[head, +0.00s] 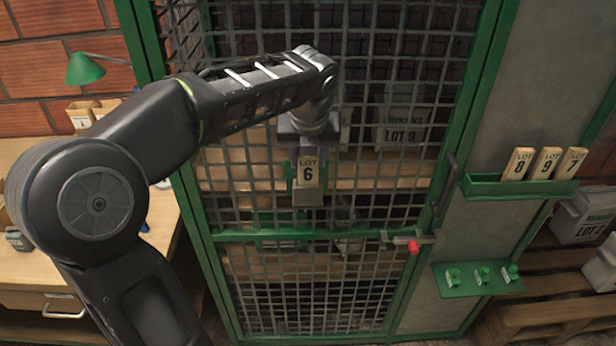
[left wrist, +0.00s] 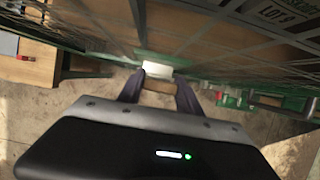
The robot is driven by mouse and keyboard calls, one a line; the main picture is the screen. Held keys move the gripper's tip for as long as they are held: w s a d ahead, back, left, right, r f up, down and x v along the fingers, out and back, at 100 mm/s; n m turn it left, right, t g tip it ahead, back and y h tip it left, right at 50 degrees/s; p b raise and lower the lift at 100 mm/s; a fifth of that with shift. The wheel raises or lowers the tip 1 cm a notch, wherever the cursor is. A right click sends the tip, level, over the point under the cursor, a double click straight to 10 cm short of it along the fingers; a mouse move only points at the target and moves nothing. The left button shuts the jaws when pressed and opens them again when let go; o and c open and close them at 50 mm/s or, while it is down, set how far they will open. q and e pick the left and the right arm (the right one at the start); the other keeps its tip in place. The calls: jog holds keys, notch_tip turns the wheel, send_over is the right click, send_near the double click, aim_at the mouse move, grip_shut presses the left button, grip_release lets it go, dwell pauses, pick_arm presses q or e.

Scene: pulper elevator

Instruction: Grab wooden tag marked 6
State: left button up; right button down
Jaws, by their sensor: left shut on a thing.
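The wooden tag marked "LOT 6" (head: 308,173) is upright in front of the cage mesh, near the middle of the head view. My left gripper (head: 307,150) comes down from above and is shut on this tag. In the left wrist view the fingers (left wrist: 160,90) close on a small wooden piece (left wrist: 158,86), with a white block (left wrist: 158,68) just beyond it. Green parts show beside the tag; I cannot tell if it touches them. My right gripper is not in view.
The green-framed mesh door (head: 340,237) has a red-tipped latch (head: 412,246). Tags 8, 9 and 7 stand in a green rack (head: 518,188) at the right. A lower green shelf (head: 478,280) holds small green pieces. A wooden desk (head: 70,240) is at the left.

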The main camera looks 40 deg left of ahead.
pick_arm(q)
grip_shut()
notch_tip(320, 180, up, 10)
jog(key=shift+r, duration=0.1)
dwell(0.6)
dwell(0.6)
